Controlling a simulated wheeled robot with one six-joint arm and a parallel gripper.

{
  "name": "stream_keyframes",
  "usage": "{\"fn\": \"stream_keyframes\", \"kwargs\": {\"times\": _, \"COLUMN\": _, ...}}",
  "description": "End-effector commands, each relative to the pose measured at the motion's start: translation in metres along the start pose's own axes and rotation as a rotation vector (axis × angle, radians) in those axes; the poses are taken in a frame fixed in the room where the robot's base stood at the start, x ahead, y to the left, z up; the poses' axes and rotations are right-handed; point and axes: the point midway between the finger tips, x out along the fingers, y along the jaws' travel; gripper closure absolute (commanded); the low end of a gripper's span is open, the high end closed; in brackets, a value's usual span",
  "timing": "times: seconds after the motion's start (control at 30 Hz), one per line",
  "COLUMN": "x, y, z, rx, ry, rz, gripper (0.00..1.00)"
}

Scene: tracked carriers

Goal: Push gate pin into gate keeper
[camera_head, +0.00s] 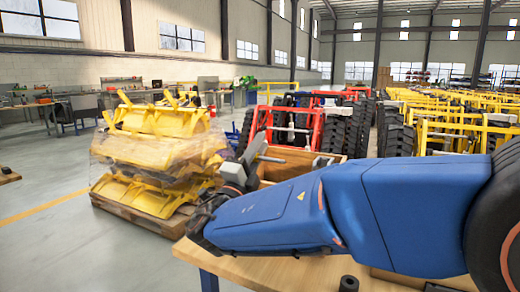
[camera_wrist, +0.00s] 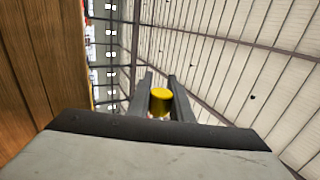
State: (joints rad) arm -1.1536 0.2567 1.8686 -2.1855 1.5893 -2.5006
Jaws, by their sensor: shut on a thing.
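My gripper (camera_wrist: 161,92) shows its two grey fingers in the wrist view, with a short yellow cylinder (camera_wrist: 161,102) between them. I take this to be the gate pin; only its yellow round end shows clearly. In the head view my gripper (camera_head: 250,163) is at the end of my blue arm, above the wooden table, beside an open wooden box. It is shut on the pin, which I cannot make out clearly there. I cannot identify the gate keeper in either view; my arm covers much of the table.
The wooden box (camera_head: 297,163) stands behind my arm. A small black cylinder (camera_head: 348,284) stands on the wooden table (camera_head: 290,273) at the front. A pallet of wrapped yellow parts (camera_head: 160,150) is on the floor at left. Red and yellow machines with tyres fill the back right.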

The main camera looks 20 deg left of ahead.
Motion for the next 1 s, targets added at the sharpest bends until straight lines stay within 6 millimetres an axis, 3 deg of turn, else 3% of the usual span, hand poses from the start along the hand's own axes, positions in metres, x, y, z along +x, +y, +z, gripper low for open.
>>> {"fn": "stream_keyframes", "kwargs": {"times": 0.47, "x": 0.000, "y": 0.000, "z": -0.004, "rx": -0.002, "ry": 0.000, "rz": -0.001, "gripper": 1.00}}
{"fn": "stream_keyframes", "kwargs": {"times": 1.0, "x": 0.001, "y": -0.001, "z": -0.044, "rx": -0.001, "ry": 0.001, "rz": -0.001, "gripper": 1.00}}
